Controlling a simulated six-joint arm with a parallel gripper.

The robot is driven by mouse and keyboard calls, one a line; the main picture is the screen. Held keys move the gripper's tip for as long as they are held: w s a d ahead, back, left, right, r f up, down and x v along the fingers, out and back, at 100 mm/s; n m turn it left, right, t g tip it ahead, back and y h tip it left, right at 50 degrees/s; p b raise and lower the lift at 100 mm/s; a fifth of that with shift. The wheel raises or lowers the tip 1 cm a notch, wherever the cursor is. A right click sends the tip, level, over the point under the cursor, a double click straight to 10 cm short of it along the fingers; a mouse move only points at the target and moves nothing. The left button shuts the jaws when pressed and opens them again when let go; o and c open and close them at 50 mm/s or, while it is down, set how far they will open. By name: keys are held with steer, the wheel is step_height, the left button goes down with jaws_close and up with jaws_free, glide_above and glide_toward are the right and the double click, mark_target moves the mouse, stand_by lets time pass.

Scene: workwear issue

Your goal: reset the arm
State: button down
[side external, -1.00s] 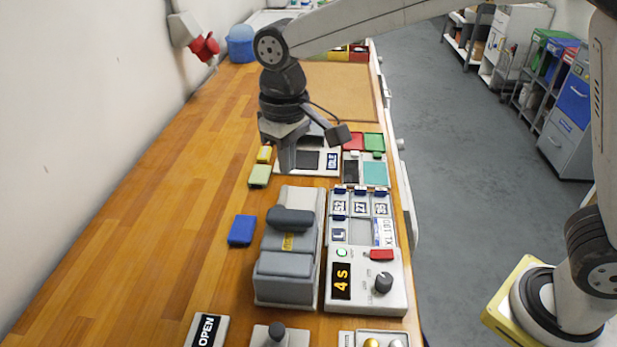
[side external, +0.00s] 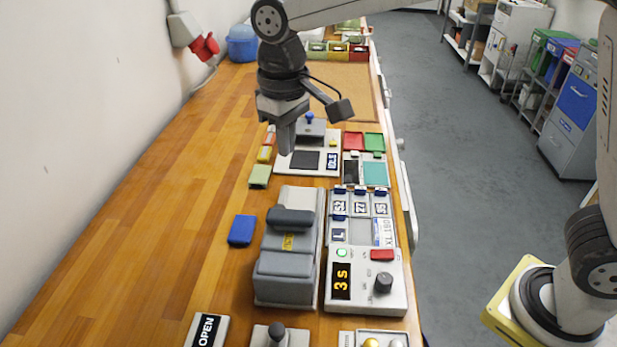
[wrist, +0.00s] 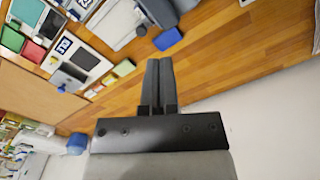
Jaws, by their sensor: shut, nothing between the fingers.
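My gripper (side external: 287,138) hangs above the wooden table in the side view, over the left edge of a white panel (side external: 328,170) with a dark square on it. Its fingers point down and are shut and empty. In the wrist view the two fingers of my gripper (wrist: 159,62) lie together with nothing between them. They show against bare wood, with the blue block (wrist: 167,39) just past their tips in the picture. My gripper is clear of the table and touches nothing that I can see.
A grey press-like device (side external: 288,262) stands in front, beside a control box (side external: 366,282) whose display reads 3 s. The blue block (side external: 242,230) and a green block (side external: 260,176) lie to the left. A blue bin (side external: 242,44) stands at the back. The left side of the table is clear.

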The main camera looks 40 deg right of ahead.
steer(key=s+d+f+m+t, duration=0.1)
steer(key=s+d+f, duration=0.5)
steer(key=d+f, duration=0.2)
steer(key=s+d+f+m+t, duration=0.1)
steer(key=s+d+f+m, duration=0.1)
steer(key=s+d+f, duration=0.4)
steer(key=d+f, duration=0.2)
steer(key=d, duration=0.3)
steer(key=shift+s+t, duration=0.15)
steer(key=shift+t, duration=0.15)
stand_by(1.2)
